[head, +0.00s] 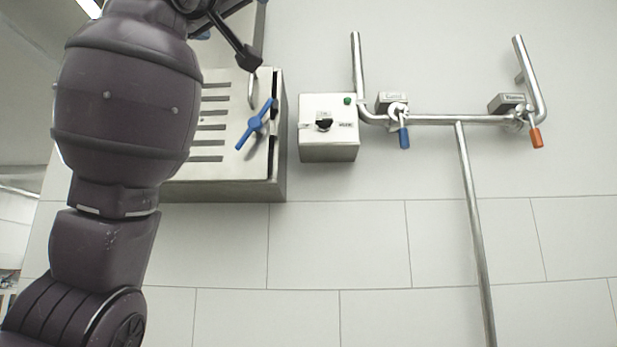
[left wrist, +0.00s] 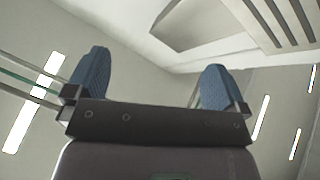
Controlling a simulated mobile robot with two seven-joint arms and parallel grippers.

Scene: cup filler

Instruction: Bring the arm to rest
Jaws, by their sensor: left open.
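My left arm (head: 125,100) rises from the lower left of the head view to its top edge. It is dark and covers part of the metal box behind it. My left gripper is mostly hidden by the arm in that view. In the left wrist view the left gripper (left wrist: 152,68) shows two blue ribbed fingers spread wide apart, with nothing between them. My right gripper is in neither view.
A slotted metal box (head: 235,187) with a blue lever (head: 254,125) is close beside the arm. A control box (head: 328,140) and metal piping (head: 470,190) with a blue valve handle (head: 404,138) and an orange one (head: 536,138) are to the right.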

